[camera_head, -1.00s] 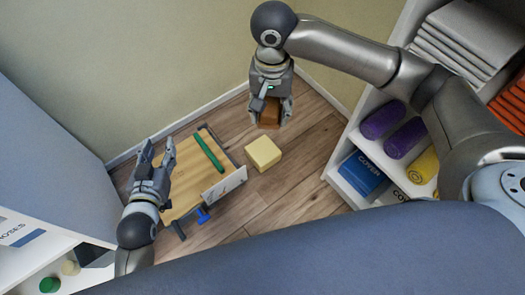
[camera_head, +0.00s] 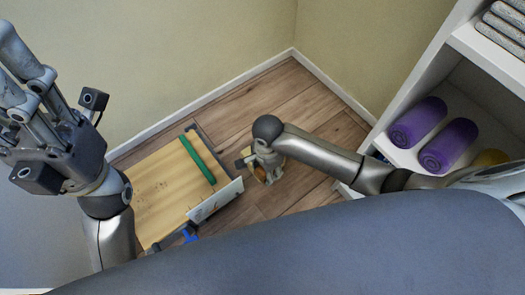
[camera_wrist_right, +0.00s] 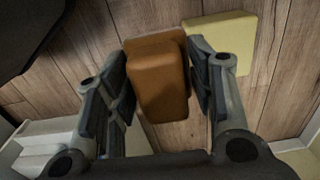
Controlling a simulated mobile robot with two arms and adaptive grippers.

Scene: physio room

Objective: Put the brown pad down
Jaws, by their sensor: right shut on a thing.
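The brown pad (camera_wrist_right: 160,88) is between the fingers of my right gripper (camera_wrist_right: 168,85) in the right wrist view, and the gripper is shut on it. The wooden floor is close behind the pad; I cannot tell whether they touch. In the head view my right gripper (camera_head: 262,165) is low near the floor, right of the wooden cart, and its hand largely hides the pad. A pale yellow pad (camera_wrist_right: 222,38) lies beside the brown one, partly behind a finger. My left gripper (camera_head: 40,105) is raised at the left, open and empty, its tips near the picture edge.
A wooden-topped cart (camera_head: 165,193) with a green bar (camera_head: 197,158) on it stands left of my right gripper. A white shelf (camera_head: 405,155) with purple rolls (camera_head: 448,146) stands at the right. Bare floor (camera_head: 285,95) lies toward the back corner.

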